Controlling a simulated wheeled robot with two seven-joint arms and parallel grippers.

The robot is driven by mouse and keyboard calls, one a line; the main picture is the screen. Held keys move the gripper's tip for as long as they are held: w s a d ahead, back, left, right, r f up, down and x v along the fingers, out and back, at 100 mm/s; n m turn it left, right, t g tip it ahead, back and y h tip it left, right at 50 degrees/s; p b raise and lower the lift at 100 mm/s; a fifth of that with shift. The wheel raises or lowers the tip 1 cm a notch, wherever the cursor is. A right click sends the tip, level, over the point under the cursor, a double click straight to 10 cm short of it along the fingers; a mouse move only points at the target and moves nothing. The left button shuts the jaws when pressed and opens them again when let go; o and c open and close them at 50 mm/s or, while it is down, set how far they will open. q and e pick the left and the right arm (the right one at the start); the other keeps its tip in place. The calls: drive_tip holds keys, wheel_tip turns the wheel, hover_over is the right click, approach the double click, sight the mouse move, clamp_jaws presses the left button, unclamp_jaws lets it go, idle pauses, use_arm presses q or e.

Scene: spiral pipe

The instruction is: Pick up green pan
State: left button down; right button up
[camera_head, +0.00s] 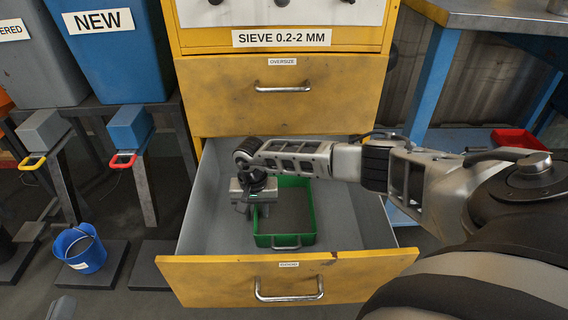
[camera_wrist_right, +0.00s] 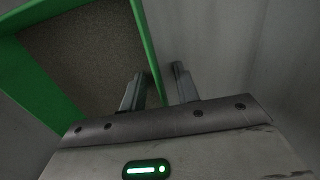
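The green pan (camera_head: 310,222) is a rectangular tray with a small front handle. It sits in the open lower drawer (camera_head: 215,235), labelled GOOD, and a brown-grey layer covers its bottom. My right gripper (camera_head: 256,208) is down at the pan's left wall. In the right wrist view, the open gripper (camera_wrist_right: 158,88) straddles the green wall of the pan (camera_wrist_right: 146,45), with one finger inside and one outside. A gap shows between the wall and the outer finger. A small grey part (camera_head: 61,308) at the lower left edge may be my left gripper; its fingers cannot be made out.
The yellow cabinet (camera_head: 225,105) stands behind, with its OVERSIZE drawer shut above the pan. A blue bucket (camera_head: 82,250) stands at left. A blue-legged table (camera_head: 432,85) with a red tray (camera_head: 518,140) near it is at right. The drawer is bare around the pan.

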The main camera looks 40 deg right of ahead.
drive_tip(key=shift+r, duration=0.1)
clamp_jaws()
drive_tip(key=shift+a, duration=0.1)
idle(1.2)
